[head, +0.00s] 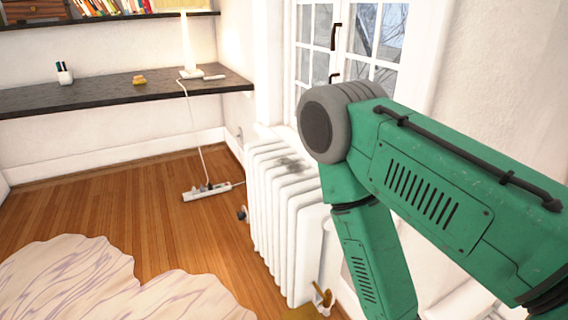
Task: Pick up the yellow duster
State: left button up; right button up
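A small yellow block that looks like the duster (139,80) lies on the dark wall-mounted desk (100,97), between a pen cup and a lamp. It is far from me and small in the head view. My green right arm comes in from the right, bends at a grey joint and runs down out of the bottom of the picture. Its gripper is out of view. My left arm and gripper are also out of view. Nothing is seen touching the duster.
A pen cup (64,73) and a lit lamp (188,45) flank the duster. A white cord runs down to a power strip (207,190) on the floor. A white radiator (285,215) stands under the window. A pale rug (75,280) lies front left; the wooden floor (120,215) before the desk is open.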

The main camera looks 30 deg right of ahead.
aim_at(140, 79)
jog(key=i+u, duration=0.1)
jog(key=i, duration=2.75)
